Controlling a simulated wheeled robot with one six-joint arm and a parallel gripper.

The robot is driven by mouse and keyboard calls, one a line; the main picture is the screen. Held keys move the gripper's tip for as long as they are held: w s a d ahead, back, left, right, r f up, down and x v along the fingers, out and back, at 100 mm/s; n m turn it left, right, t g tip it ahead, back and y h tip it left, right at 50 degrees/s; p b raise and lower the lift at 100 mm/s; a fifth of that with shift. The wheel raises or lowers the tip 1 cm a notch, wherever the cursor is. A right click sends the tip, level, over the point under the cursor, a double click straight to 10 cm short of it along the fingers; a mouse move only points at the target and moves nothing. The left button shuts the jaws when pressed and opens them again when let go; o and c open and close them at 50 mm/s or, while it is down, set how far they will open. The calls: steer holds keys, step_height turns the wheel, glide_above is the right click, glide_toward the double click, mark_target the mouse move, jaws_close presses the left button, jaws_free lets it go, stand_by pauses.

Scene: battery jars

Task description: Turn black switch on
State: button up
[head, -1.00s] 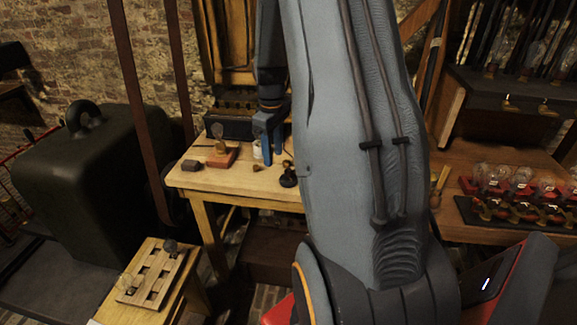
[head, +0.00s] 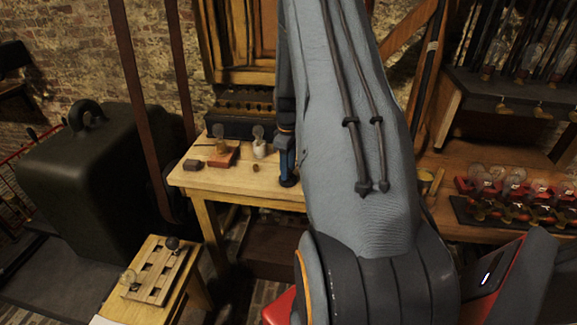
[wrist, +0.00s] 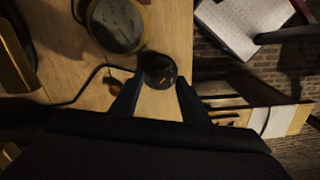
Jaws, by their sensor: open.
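The black switch (wrist: 158,69) is a small round dark piece with a pale mark on its top, near the edge of the wooden table (wrist: 70,75). In the wrist view it lies between the tips of my gripper (wrist: 159,85). My gripper is open, with one finger on each side of the switch. I cannot tell whether the fingers touch it. In the head view my gripper (head: 288,168) points down at the table, right of the small white jar with a bulb (head: 259,148), and mostly hides the switch.
A round brass-rimmed piece (wrist: 117,24) stands close by in the wrist view, with a dark cable (wrist: 85,82) on the table. A red block with a bulb (head: 223,156) and a dark block (head: 193,165) stand further left. A low bench holds a slotted wooden board (head: 157,272).

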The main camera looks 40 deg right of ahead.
jaws_close()
steer(key=shift+m, duration=0.3)
steer(key=m+b, duration=0.1)
steer(key=m, duration=0.3)
steer(key=shift+b, duration=0.3)
steer(key=m+b, duration=0.1)
steer(key=m, duration=0.4)
steer(key=m+b, duration=0.1)
steer(key=m, duration=0.3)
steer(key=shift+m+b, duration=0.55)
steer(key=shift+m, duration=1.55)
